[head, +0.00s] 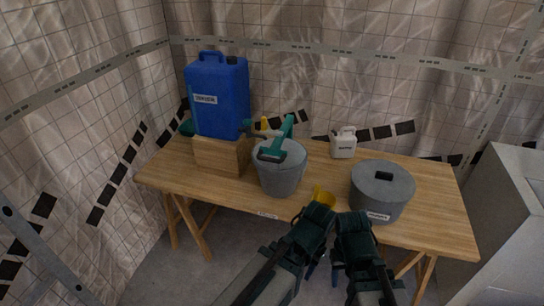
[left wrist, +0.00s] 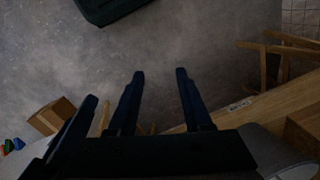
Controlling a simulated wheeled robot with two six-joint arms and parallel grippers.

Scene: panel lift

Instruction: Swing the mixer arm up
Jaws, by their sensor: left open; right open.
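A teal mixer arm (head: 283,135) slants over a grey bucket (head: 281,179) on the wooden table (head: 235,192) in the head view. Its lower end is at the bucket's mouth and its upper end points up and back; any pivot is hidden. My left gripper (head: 310,269) and right gripper (head: 336,275) are close together at the table's front edge, below and right of the bucket. Both are apart from the mixer arm. In the left wrist view my left gripper (left wrist: 160,73) has its fingers spread, with only floor between them.
A blue canister (head: 219,95) stands on a wooden block (head: 222,154) left of the bucket. A lidded grey pot (head: 381,193), white jug (head: 343,144) and yellow object (head: 323,196) are to its right. A grey cabinet (head: 510,215) stands right of the table.

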